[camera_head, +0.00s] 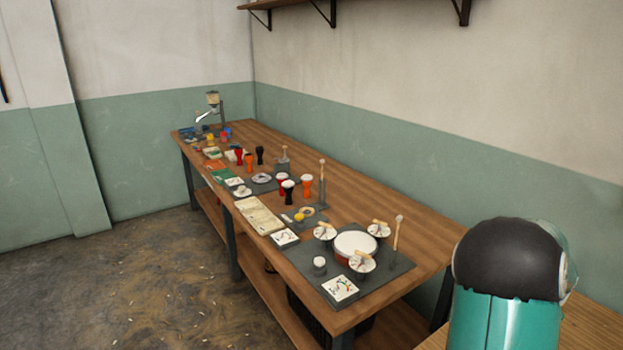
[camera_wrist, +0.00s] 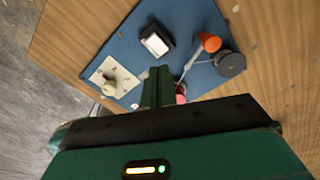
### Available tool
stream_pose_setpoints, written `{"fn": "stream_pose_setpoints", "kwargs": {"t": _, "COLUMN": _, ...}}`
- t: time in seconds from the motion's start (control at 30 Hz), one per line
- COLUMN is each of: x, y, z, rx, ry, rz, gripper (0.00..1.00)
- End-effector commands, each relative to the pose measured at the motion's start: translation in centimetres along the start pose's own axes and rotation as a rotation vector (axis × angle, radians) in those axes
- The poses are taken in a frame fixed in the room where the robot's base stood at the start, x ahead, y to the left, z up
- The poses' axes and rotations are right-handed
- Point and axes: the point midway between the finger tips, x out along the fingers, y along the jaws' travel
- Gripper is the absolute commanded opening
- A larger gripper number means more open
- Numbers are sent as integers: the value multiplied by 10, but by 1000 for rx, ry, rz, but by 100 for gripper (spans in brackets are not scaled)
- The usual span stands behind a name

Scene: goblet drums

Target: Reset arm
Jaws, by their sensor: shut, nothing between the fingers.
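My gripper (camera_wrist: 158,88) shows in the wrist view, with its fingers shut together and nothing between them. It points at a blue mat (camera_wrist: 127,47) on a wooden table. On the mat are a dark block with a white top (camera_wrist: 156,43), a white card (camera_wrist: 110,77) with a small pale object on it, an orange-topped piece (camera_wrist: 210,42) and a dark round piece (camera_wrist: 230,63). A small red thing (camera_wrist: 181,96) is partly hidden beside the fingers. In the head view my arm's green and black part stands at the lower right, and the gripper is not visible there.
A long wooden workbench (camera_head: 330,180) runs along the wall. It holds a large white-topped drum (camera_head: 356,245), several goblet drums such as an orange one (camera_head: 306,187), and upright sticks (camera_head: 322,178). A wall shelf (camera_head: 290,4) is above.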

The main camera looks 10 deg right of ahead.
Motion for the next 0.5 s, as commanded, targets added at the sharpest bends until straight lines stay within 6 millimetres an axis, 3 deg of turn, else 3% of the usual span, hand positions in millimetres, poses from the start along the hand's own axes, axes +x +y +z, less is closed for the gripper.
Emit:
{"fn": "stream_pose_setpoints", "kwargs": {"t": 0.17, "x": -26, "y": 43, "z": 14, "rx": -253, "ry": -60, "rz": 21, "gripper": 0}}
{"fn": "stream_pose_setpoints", "kwargs": {"t": 0.33, "x": -65, "y": 113, "z": 25, "rx": -688, "ry": -149, "rz": 20, "gripper": 0}}
{"fn": "stream_pose_setpoints", "kwargs": {"t": 0.5, "x": -102, "y": 183, "z": 22, "rx": -1142, "ry": -227, "rz": -24, "gripper": 0}}
